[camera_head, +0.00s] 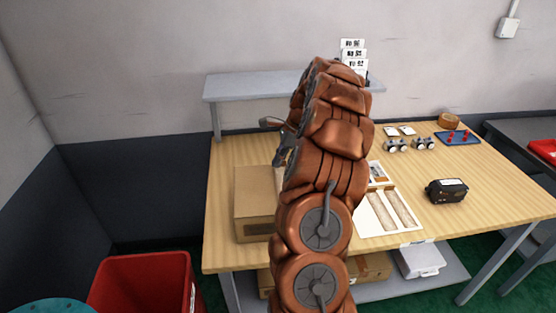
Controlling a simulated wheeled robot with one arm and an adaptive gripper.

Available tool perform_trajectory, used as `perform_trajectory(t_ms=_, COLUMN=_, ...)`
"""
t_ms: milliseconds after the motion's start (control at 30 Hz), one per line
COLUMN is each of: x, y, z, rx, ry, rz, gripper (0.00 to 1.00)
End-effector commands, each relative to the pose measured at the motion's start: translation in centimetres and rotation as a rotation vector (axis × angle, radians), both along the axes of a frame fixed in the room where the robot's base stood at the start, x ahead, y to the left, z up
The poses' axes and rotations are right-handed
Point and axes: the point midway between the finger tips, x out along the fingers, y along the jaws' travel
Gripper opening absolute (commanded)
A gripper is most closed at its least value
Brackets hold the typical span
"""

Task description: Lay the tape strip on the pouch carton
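A brown box (254,196), which looks like the pouch carton, sits at the left front of the wooden table. My arm hides its right side. My gripper (280,160) shows only as a small dark part left of the arm, over the back right of the box. Whether it is open, shut or holding anything cannot be told. A white sheet (372,222) right of the arm bears tan strips (402,207), possibly tape strips. I cannot make out a tape strip on the visible part of the box or at my gripper.
A black device (446,191) stands on the table at the right. Small metal fittings (410,145), a tape roll (448,121) and a blue tray (458,138) are at the back right. A grey raised shelf (250,87) spans the back left. A red bin (145,282) stands left of the table.

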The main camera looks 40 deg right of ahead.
Motion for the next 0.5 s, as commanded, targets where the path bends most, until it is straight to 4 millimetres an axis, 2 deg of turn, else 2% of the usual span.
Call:
perform_trajectory(t_ms=433, x=0.01, y=0.01, z=-0.32, rx=0.0, ry=0.0, rz=0.0, gripper=0.0)
perform_trajectory(t_ms=500, x=0.0, y=0.0, z=-0.31, rx=0.0, ry=0.0, rz=0.0, gripper=0.09)
